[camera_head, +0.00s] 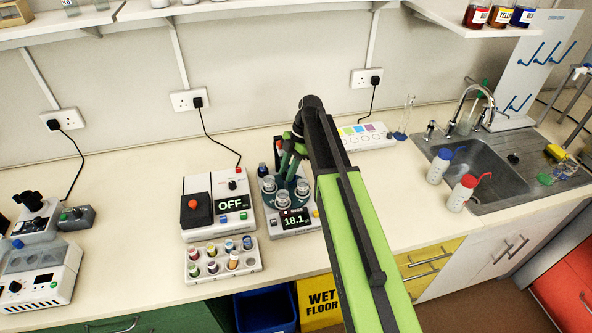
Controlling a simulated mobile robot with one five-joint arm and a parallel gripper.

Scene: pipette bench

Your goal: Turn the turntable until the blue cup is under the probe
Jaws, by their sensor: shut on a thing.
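The turntable (270,193) is part of a white instrument whose display reads 18.1. Several small round cups sit around it, and three pale or clear ones show at its front and sides. A small dark, blue-tinted item (262,170) is at its back left; I cannot tell whether it is the blue cup. My gripper (287,178) reaches down over the turntable's middle, shut on a part there that its fingers mostly hide. The probe cannot be made out clearly behind my gripper and arm.
A white box (214,190) reading OFF stands close on the left, with a rack of coloured vials (220,265) in front. A panel with coloured patches (366,136) is at the back right. Bottles (440,166) and a sink (475,165) are further right.

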